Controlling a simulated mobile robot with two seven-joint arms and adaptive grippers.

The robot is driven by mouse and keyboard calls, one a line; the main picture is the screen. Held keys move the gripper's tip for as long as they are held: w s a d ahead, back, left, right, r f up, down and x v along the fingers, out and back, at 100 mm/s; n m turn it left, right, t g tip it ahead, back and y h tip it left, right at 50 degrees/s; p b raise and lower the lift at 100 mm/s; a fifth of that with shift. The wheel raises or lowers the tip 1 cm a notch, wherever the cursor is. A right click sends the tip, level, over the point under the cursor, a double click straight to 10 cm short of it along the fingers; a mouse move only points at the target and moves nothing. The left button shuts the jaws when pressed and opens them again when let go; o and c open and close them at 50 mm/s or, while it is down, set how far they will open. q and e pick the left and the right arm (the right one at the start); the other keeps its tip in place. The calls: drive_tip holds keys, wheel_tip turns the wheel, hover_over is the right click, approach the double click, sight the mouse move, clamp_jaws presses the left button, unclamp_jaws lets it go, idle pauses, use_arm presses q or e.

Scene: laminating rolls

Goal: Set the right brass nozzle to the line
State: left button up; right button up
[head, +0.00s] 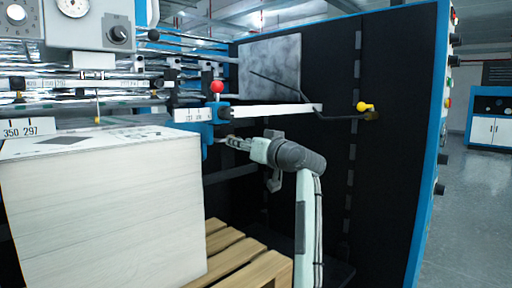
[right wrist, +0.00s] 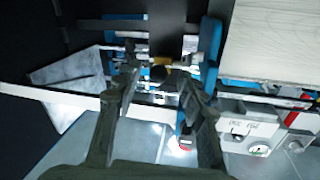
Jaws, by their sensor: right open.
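My right gripper (head: 236,143) reaches left below a blue bracket (head: 211,135) beside the paper stack. In the right wrist view its two fingers (right wrist: 160,82) are apart. A small brass-coloured piece (right wrist: 162,61), likely the right brass nozzle, shows between and just beyond the fingertips; I cannot tell whether they touch it. In the head view I cannot make this piece out. A white scale plate (head: 189,115) with dark marks sits by the blue bracket. A thin brass-coloured rod (head: 97,106) hangs farther left, over the stack. My left gripper is not in view.
A tall white paper stack (head: 105,215) stands on a wooden pallet (head: 245,262), left of my arm. A red ball knob (head: 217,87) rises above the bracket. A white bar (head: 272,110) runs right toward a black panel (head: 395,150) with a yellow knob (head: 364,107).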

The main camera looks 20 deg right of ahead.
drive_tip(key=s+d, duration=0.1)
drive_tip(key=s, duration=0.8)
drive_tip(key=shift+s+d, duration=0.2)
drive_tip(key=shift+d, duration=0.1)
drive_tip(key=s+a+f+g+h, duration=0.1)
drive_tip(key=s+f+g, duration=0.15)
drive_tip(key=f, duration=1.05)
drive_tip(key=s+f+g+h, duration=0.1)
drive_tip(key=s+f+g, duration=0.15)
drive_tip(key=f, duration=1.15)
drive_tip(key=s+a+f+g+h, duration=0.1)
drive_tip(key=s+f+g, duration=0.15)
drive_tip(key=f, duration=1.05)
drive_tip(key=s+a+f+n+g+h, duration=0.1)
drive_tip(key=s+f+g, duration=0.6)
drive_tip(key=s+f, duration=1.8)
drive_tip(key=shift+s+a+n, duration=0.2)
drive_tip(key=shift+s+n, duration=0.3)
drive_tip(key=shift+s, duration=0.4)
drive_tip(key=shift+r, duration=0.1)
